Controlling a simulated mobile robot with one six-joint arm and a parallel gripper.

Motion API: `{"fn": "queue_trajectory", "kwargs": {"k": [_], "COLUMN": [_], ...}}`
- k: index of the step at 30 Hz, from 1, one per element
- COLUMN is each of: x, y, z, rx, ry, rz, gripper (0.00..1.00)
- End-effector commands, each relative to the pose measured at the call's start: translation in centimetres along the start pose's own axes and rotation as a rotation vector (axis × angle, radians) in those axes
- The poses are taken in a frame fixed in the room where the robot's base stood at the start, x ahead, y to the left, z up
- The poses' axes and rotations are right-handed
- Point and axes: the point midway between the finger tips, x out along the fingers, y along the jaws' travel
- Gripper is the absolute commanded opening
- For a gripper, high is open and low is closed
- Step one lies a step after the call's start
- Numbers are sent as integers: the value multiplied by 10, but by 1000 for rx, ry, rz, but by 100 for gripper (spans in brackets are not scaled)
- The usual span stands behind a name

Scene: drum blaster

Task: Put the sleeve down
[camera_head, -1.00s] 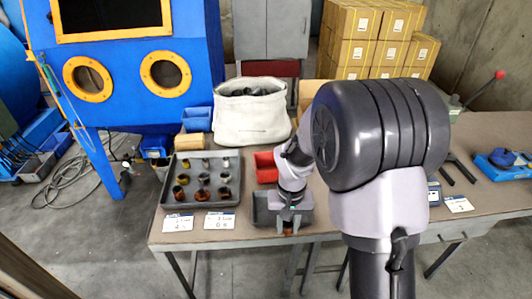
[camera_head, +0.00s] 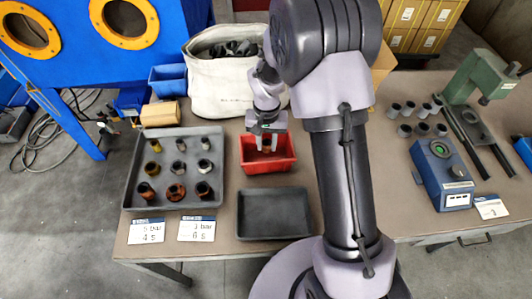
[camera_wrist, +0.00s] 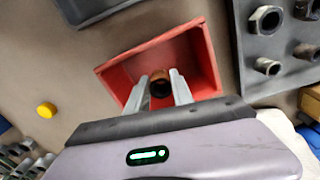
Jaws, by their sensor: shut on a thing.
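The sleeve (camera_wrist: 160,84) is a small brown ring with a dark bore. My gripper (camera_wrist: 159,90) is shut on it, with a pale finger on each side. In the wrist view it shows against the inside of the red bin (camera_wrist: 117,73). In the head view my gripper (camera_head: 267,146) points down over the red bin (camera_head: 282,165), and the sleeve is mostly hidden between the fingers. I cannot tell whether the sleeve touches the bin's floor.
An empty dark grey tray (camera_head: 272,213) lies in front of the red bin. A grey tray (camera_head: 133,172) of several sleeves and nuts is at left. A white cloth bag (camera_head: 212,90) stands behind. A blue device (camera_head: 440,172) and green press (camera_head: 475,75) are at right.

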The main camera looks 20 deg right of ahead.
Motion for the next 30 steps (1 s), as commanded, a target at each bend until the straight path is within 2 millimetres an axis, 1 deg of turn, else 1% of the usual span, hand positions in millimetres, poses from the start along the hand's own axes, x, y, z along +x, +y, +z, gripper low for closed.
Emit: {"fn": "queue_trajectory", "kwargs": {"k": [1,4,6,8,15,22,23,24,26,30], "x": [16,33,50,60,59,67,66,66,65,65], "y": [0,0,0,0,0,0,0,0,0,0], "z": [0,0,0,0,0,0,0,0,0,0], "rx": [0,1,1,1,0,0,0,0,0,0], "ry": [-1,0,-2,0,1,1,1,1,1,1], "rz": [0,0,0,0,-1,-1,-1,-1,-1,-1], "gripper": [0,0,0,0,0,0,32,40,50,50]}}
